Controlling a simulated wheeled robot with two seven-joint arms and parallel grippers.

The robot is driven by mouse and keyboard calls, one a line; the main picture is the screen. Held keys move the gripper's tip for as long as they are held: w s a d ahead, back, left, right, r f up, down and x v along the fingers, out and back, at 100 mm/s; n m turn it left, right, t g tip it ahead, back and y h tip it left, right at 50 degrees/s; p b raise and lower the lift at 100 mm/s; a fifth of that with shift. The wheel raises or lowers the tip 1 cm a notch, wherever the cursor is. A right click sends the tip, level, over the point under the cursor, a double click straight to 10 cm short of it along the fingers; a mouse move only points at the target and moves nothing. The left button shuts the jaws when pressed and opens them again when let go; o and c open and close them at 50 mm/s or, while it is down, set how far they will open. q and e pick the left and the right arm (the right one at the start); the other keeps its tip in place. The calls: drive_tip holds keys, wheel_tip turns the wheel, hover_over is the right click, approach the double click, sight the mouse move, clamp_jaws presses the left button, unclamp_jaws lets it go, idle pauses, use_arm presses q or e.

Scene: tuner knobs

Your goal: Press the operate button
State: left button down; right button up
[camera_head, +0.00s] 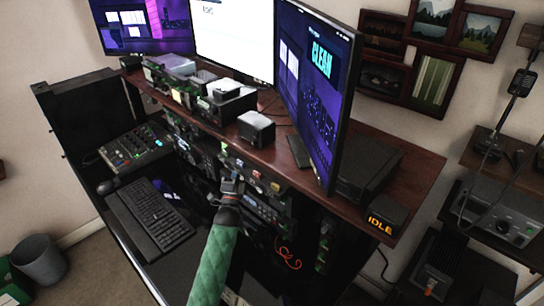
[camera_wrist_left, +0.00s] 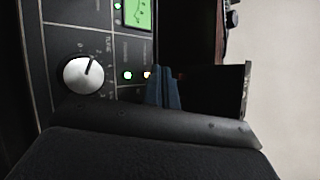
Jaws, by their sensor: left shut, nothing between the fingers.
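My left gripper (camera_head: 232,187) reaches in on a green-sleeved arm to the front of the rack gear (camera_head: 262,208) under the desk shelf. In the left wrist view its shut blue-grey fingertips (camera_wrist_left: 163,88) are empty and point at a dark panel (camera_wrist_left: 62,35). On that panel are a white tuner knob (camera_wrist_left: 84,74), a green display (camera_wrist_left: 138,14), a green light (camera_wrist_left: 127,75) and an orange light (camera_wrist_left: 147,73). The orange light is just left of the fingertips. I cannot make out the operate button; the fingers cover part of the panel. Contact cannot be judged. My right gripper is not in view.
A small box reading IDLE (camera_head: 381,224) sits at the shelf's right end. Monitors (camera_head: 318,85) stand on the wooden shelf (camera_head: 400,160). A keyboard (camera_head: 150,215) and a mixer (camera_head: 135,146) lie to the gripper's left. A red cable (camera_head: 288,255) hangs to its right.

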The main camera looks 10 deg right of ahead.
use_arm(q)
drive_tip(key=shift+d, duration=0.1)
idle(0.4)
drive_tip(key=shift+w+d+b, duration=0.3)
drive_tip(key=shift+b, duration=0.05)
idle(0.3)
idle(0.4)
drive_tip(key=shift+s+a, duration=0.35)
drive_tip(key=shift+a, duration=0.05)
